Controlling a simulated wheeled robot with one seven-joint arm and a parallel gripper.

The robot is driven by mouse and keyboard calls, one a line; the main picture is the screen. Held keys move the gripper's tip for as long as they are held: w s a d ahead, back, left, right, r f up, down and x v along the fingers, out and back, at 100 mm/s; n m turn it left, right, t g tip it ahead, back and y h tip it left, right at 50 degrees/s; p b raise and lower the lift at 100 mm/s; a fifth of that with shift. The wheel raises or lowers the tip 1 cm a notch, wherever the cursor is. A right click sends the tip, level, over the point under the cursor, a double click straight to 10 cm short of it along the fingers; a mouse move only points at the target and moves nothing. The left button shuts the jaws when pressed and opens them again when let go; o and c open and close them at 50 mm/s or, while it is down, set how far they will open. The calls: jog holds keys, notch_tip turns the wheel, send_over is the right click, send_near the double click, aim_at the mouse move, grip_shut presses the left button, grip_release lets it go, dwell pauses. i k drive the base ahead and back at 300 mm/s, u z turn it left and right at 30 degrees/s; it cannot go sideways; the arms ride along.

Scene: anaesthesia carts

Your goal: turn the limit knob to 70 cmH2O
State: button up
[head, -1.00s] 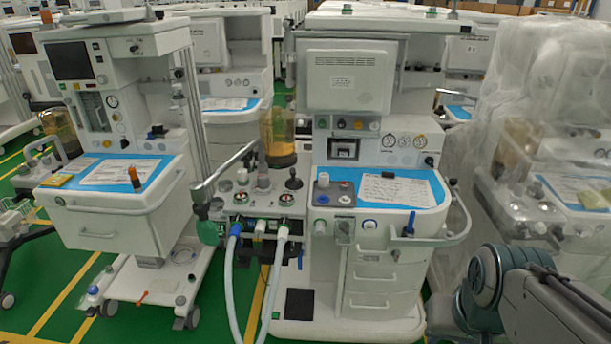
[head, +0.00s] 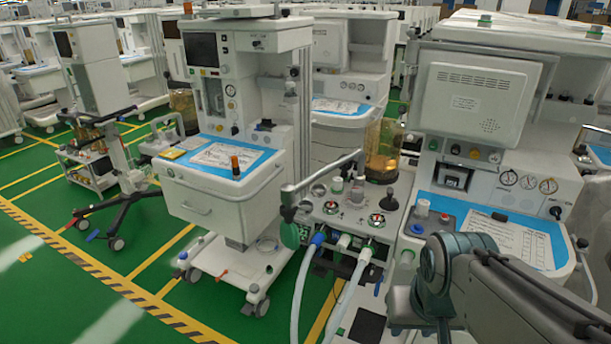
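The anaesthesia cart in front of me (head: 480,95) stands at the right in the head view. Its breathing block (head: 350,217) carries several knobs and two dials, with a blue-ended and a white hose at its front. A white-topped knob (head: 337,185) and a dark knob (head: 389,200) stand up from the block. I cannot tell which is the limit knob, and no scale is readable. My arm crosses the lower right, in front of the cart's drawers. My gripper is not in view.
A second cart (head: 225,200) with a blue-topped drawer stands left of the block. A grey bar (head: 320,172) with a green bag (head: 291,235) juts out at the block's left. Green floor (head: 140,275) with yellow lines is open at lower left.

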aim_at(357, 192)
jog(key=u, duration=0.15)
jog(key=i, duration=1.25)
jog(key=z, duration=0.55)
